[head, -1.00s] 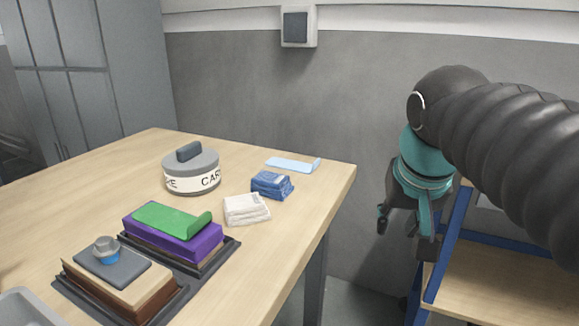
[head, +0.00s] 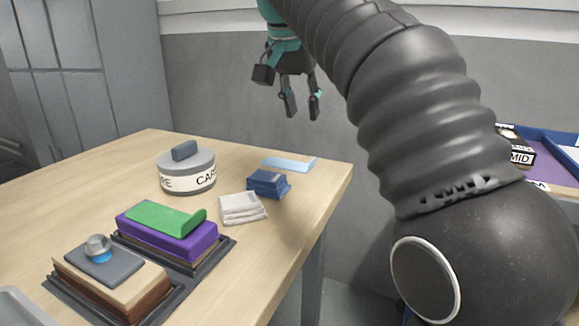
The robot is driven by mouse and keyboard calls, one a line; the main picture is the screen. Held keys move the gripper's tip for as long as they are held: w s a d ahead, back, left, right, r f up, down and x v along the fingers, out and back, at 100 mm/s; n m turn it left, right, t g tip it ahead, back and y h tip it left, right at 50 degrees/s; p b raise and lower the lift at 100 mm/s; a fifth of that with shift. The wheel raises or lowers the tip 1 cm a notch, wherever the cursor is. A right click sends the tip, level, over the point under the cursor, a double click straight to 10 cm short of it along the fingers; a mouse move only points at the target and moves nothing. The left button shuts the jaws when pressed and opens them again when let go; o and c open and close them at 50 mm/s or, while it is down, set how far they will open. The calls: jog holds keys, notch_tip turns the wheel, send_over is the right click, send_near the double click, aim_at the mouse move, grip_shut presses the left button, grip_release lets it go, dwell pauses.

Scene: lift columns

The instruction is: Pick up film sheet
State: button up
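A thin light-blue sheet (head: 289,163), which looks like the film sheet, lies flat near the table's back right edge. Its right end curls up a little. A green sheet (head: 160,216) with a raised right end lies on a purple block (head: 167,235) nearer the front. My gripper (head: 302,108) hangs in the air above and behind the light-blue sheet in the picture, pointing down. Its fingers are apart and nothing is between them. It touches nothing on the table.
On the wooden table (head: 280,276), blue packets (head: 267,184) and white folded cloths (head: 241,208) lie just in front of the light-blue sheet. A round grey canister (head: 187,178) stands left. A knobbed block (head: 112,272) sits front left. A blue-edged shelf (head: 545,142) is at right.

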jog(key=b, duration=0.2)
send_over(313, 159)
jog(key=s+a, duration=0.1)
jog(key=s, duration=0.1)
jog(key=f, duration=0.6)
jog(key=shift+w+a+f, duration=0.15)
jog(key=shift+w+f, duration=0.1)
jog(key=shift+f, duration=0.1)
jog(key=shift+s+d+b+x, duration=0.15)
jog(key=shift+b+x, duration=0.2)
jog(key=shift+x, duration=0.95)
jog(key=shift+s+d+b+x, duration=0.15)
jog(key=shift+b+x, duration=0.15)
jog(key=shift+x, duration=0.95)
jog(key=shift+f, duration=0.1)
grip_shut()
